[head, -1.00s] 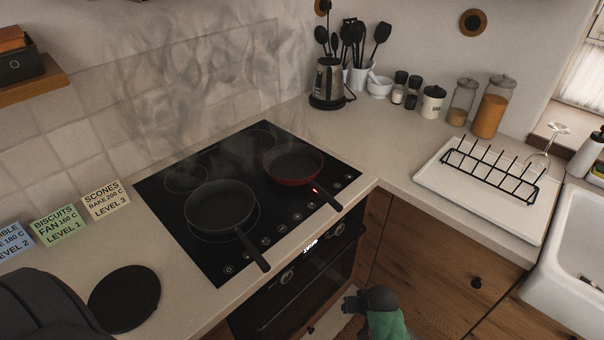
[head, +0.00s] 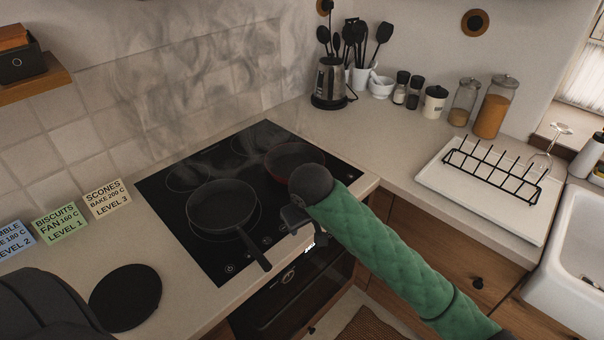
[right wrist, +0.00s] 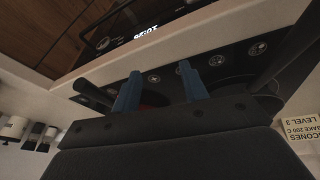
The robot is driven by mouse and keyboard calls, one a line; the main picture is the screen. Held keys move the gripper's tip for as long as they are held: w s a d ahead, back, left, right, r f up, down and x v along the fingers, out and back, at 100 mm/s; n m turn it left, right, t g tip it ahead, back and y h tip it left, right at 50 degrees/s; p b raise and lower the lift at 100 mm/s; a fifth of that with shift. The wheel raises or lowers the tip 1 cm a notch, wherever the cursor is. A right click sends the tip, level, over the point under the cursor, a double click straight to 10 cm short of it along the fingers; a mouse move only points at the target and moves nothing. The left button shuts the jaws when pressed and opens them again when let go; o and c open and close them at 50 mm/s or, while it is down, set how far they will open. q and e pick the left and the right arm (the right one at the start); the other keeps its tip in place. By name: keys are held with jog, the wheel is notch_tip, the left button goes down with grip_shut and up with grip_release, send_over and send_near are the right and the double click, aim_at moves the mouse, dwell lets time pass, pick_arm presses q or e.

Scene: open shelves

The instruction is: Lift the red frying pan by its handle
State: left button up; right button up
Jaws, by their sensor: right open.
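My right gripper (head: 293,218) is over the hob's front edge, in front of the red pan. In the right wrist view its two blue fingers (right wrist: 159,69) are apart with nothing between their tips. A bit of red pan (right wrist: 151,99) shows beyond them, and a dark handle (right wrist: 108,70), seemingly the red pan's, lies outside the left finger. My left gripper is out of view.
A black frying pan (head: 222,205) stands left of the red one, its handle (head: 254,249) over the counter edge, close to my right gripper. A white tray with a black rack (head: 490,172) is at the right. The kettle (head: 329,84) stands behind.

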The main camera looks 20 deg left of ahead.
jog(key=w+d+r+t+h, duration=0.1)
jog(key=w+r+h, duration=0.15)
jog(key=w, duration=0.25)
jog(key=w+r+t+h, duration=0.2)
jog(key=w+h, duration=0.1)
jog(key=w, duration=0.1)
jog(key=shift+n, duration=0.3)
jog(key=p+x, duration=0.1)
jog(key=x, duration=0.1)
jog(key=p+x, duration=0.1)
jog(key=x, duration=0.1)
jog(key=p+x, duration=0.1)
jog(key=x, duration=0.1)
jog(key=shift+w+a+f+p, duration=0.1)
jog(key=shift+a+f+p, duration=0.1)
jog(key=shift+f+p, duration=0.15)
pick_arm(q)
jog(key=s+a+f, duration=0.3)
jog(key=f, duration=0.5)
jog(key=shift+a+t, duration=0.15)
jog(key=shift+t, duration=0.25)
pick_arm(e)
jog(key=shift+w+d+f, duration=0.15)
jog(key=shift+w+f, duration=0.1)
jog(key=shift+f, duration=0.3)
jog(key=shift+r, duration=0.1)
grip_shut()
